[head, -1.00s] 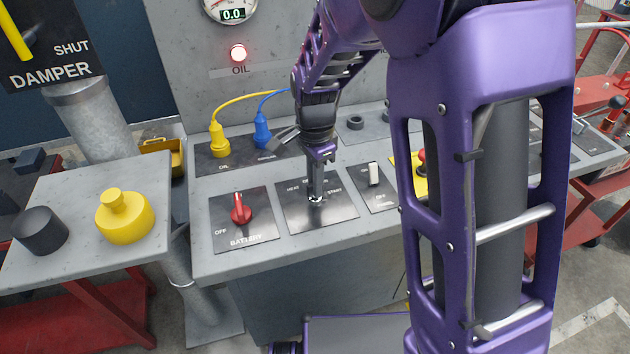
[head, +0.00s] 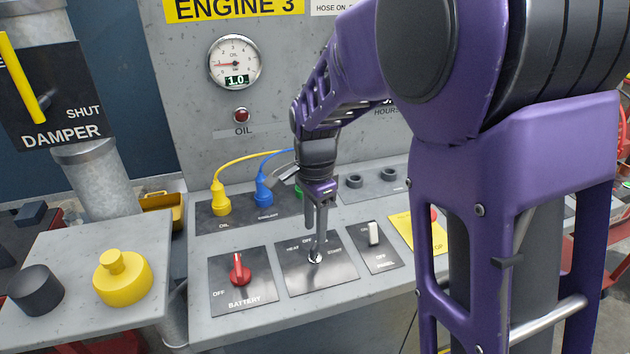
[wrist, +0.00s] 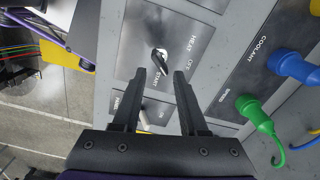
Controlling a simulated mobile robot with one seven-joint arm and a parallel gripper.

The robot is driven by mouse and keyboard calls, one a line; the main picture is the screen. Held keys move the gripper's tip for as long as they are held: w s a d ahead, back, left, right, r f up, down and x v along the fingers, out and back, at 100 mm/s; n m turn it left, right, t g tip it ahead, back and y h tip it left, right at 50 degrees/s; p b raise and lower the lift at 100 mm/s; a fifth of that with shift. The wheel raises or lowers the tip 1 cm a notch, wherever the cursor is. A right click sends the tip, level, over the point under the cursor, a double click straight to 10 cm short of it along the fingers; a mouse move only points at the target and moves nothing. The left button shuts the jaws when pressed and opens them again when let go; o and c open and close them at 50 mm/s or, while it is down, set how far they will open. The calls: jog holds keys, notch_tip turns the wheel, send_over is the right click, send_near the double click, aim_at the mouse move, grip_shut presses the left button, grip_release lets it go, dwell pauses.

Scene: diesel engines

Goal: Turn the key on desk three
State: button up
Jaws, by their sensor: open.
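The key switch (head: 315,258) sits on a dark plate (head: 322,278) marked HEAT, OFF and START on the grey desk under the ENGINE 3 panel. My gripper (head: 316,234) points down just above it, fingers apart. In the wrist view my gripper (wrist: 169,72) is open, and the key (wrist: 160,57) shows at its tips, nearer the left finger. I cannot tell whether a finger touches it. The key's exact angle is hard to read. The round gauge (head: 236,62) reads 1.0, and the OIL lamp (head: 241,115) is dark red, unlit.
Left of the key is a red BATTERY knob (head: 240,268); right of it is a white toggle switch (head: 374,234). Yellow (head: 220,199) and blue (head: 264,189) plugs with cables stand behind. A yellow knob (head: 122,280) sits on a side desk. My arm hides the right side.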

aim_at(315, 243)
notch_tip(315, 243, up, 12)
jog(key=p, duration=0.1)
dwell(0.4)
